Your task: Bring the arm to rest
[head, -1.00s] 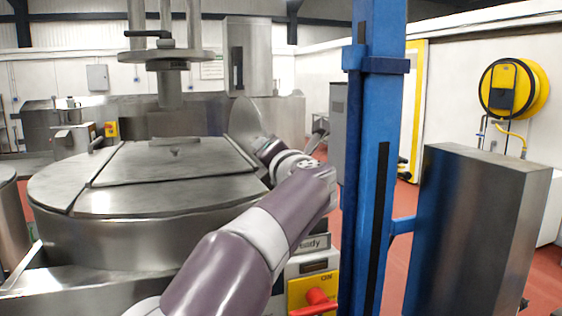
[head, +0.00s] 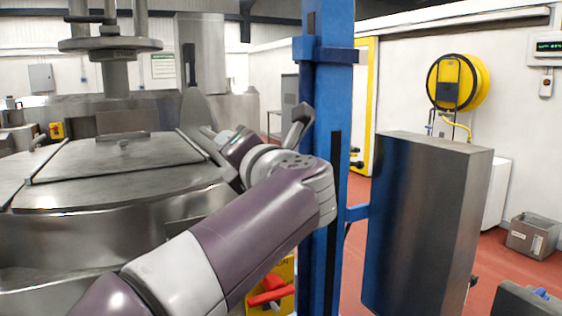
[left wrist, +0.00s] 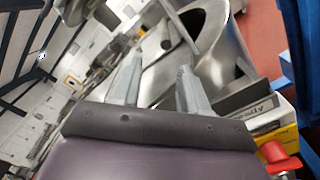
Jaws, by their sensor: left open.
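My left arm, purple and grey, comes in from the bottom left of the head view and bends at a joint in front of the blue post (head: 325,130). Its gripper is largely hidden behind the arm there. In the left wrist view my left gripper (left wrist: 158,85) is open, its two grey fingers apart with nothing between them. Beyond the fingers are a round metal opening (left wrist: 212,30) and other steel surfaces. My right gripper is not in view.
A large steel vessel with a flat lid (head: 120,155) stands left of my arm. A steel cabinet (head: 425,225) stands right of the post. A red switch (head: 268,290) on a yellow box sits below my arm; it also shows in the left wrist view (left wrist: 278,158).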

